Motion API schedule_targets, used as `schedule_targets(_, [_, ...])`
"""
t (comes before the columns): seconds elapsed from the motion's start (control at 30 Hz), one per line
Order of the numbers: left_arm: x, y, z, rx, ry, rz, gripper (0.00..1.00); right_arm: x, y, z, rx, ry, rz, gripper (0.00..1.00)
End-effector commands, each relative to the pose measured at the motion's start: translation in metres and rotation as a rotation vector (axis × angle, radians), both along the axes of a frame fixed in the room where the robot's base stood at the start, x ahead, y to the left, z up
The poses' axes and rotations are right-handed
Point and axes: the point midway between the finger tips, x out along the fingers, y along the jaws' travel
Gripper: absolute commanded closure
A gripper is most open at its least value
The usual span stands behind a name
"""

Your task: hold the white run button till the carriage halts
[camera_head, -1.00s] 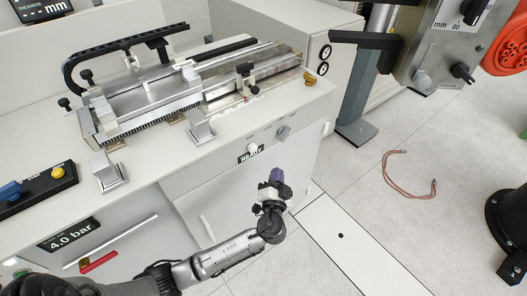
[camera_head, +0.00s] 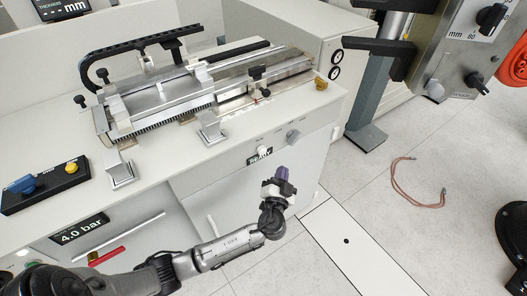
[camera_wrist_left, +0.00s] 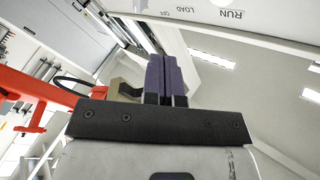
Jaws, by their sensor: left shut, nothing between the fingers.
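The white run button (camera_head: 263,151) sticks out of the front panel of the bench, just above a black READY label (camera_head: 259,157). My left gripper (camera_head: 283,178) is shut and empty, its purple fingers together. It is below and to the right of the button in the head view, apart from it in the picture. In the left wrist view the shut fingers (camera_wrist_left: 166,75) point up toward the panel, where the RUN lettering (camera_wrist_left: 231,14) shows; the button itself does not clearly show there. The carriage (camera_head: 196,72) sits on the machine on top of the bench. My right gripper is not in view.
A grey knob (camera_head: 293,137) sits on the panel right of the button. A box with blue and yellow buttons (camera_head: 47,184) is at the left. A grey instrument (camera_head: 452,50) stands at the upper right. A reddish cable (camera_head: 401,190) lies on the open floor.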

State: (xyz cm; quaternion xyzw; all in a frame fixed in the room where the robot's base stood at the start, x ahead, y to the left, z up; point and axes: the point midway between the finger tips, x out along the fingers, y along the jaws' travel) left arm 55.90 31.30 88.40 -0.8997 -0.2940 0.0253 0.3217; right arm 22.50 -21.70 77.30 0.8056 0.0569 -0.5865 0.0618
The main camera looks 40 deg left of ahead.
Motion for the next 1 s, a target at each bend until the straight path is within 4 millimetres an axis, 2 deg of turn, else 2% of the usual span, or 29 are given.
schedule_targets(0.3, [0.008,0.039,0.002,0.002,0.000,0.002,1.00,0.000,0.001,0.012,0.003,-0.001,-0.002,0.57])
schedule_targets(0.5, [0.011,0.054,-0.001,0.001,-0.001,0.002,1.00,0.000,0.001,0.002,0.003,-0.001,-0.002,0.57])
schedule_targets(1.0, [0.013,0.063,0.000,0.000,0.000,0.000,1.00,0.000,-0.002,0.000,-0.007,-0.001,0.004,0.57])
